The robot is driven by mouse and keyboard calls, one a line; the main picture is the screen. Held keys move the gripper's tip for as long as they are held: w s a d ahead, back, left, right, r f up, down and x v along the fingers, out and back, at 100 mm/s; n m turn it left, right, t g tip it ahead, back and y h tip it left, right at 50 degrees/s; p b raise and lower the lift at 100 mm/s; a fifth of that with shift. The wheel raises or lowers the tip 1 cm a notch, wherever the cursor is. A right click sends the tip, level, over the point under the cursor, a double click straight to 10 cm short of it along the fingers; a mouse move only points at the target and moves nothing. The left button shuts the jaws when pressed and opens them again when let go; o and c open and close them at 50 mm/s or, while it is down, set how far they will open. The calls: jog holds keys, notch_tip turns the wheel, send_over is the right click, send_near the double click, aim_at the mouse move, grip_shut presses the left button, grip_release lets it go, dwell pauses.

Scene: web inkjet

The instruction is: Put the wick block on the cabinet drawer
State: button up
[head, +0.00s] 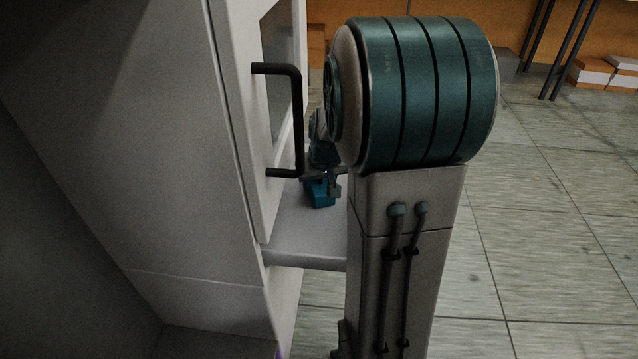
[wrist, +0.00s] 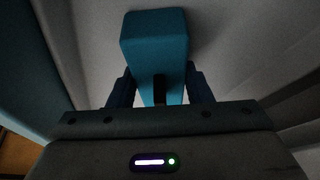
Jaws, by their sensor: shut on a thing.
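The wick block (head: 320,194) is a blue block in the head view, just right of the black handle's lower end. In the wrist view the block (wrist: 154,38) stands out between the two dark fingers. My gripper (head: 325,176) is shut on it; in the wrist view the gripper (wrist: 160,85) has one finger on each side. The pale, flat drawer-like surface (head: 300,240) of the cabinet lies below the block. I cannot tell whether the block touches it. My own arm hides the surface's right part.
The white cabinet (head: 150,120) fills the left. Its black bar handle (head: 298,120) stands out close to my gripper. Tiled floor (head: 550,230) is clear at the right. Stacked boxes (head: 603,72) and dark table legs (head: 567,50) are at the back right.

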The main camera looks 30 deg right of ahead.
jog(key=o, duration=1)
jog(key=shift+f, duration=0.1)
jog(key=p+v, duration=0.4)
jog(key=v, duration=0.8)
